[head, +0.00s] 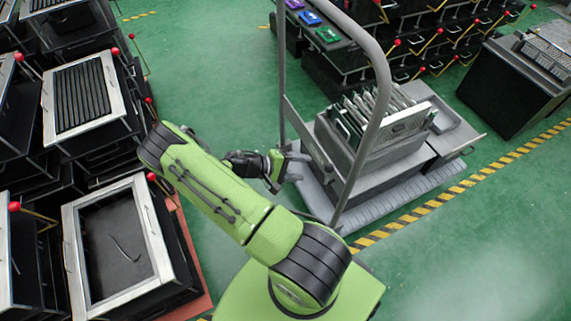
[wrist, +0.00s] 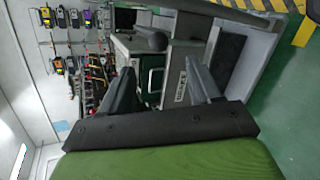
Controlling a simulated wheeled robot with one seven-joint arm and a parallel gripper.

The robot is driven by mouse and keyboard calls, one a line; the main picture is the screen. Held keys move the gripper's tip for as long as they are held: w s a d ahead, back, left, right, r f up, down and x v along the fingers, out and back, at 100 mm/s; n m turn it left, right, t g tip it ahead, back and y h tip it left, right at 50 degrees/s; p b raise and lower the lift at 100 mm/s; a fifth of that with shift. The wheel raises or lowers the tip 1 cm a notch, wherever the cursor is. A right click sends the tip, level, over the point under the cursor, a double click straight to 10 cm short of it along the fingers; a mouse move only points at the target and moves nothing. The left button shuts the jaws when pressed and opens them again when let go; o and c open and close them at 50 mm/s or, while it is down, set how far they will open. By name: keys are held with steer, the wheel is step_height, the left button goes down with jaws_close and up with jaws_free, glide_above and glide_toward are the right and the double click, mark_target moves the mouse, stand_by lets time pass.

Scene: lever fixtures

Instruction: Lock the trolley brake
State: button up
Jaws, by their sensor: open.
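The trolley (head: 372,213) stands right of centre in the head view, with a grey deck and a tall curved grey handle (head: 383,85). Grey boxes and a stack of panels ride on it. My gripper (head: 291,168) is at the trolley's left edge, beside the handle's lower part, low over the deck's side. In the wrist view its two fingers (wrist: 163,82) are spread, with no object clearly held between them. The trolley's load shows beyond the fingers. I cannot make out the brake lever in either view; whether the gripper touches the trolley is unclear.
Black racks with red-knobbed levers line the left, near an open silver-framed box (head: 155,235). More racks stand at the back, and a dark cabinet (head: 515,85) at the right. Yellow-black floor tape (head: 465,184) runs by the trolley. Green floor is clear at upper centre.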

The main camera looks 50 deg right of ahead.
steer(key=v, duration=0.6)
steer(key=shift+p, duration=0.3)
steer(key=shift+w+a+r, duration=0.1)
steer(key=shift+w+a, duration=0.05)
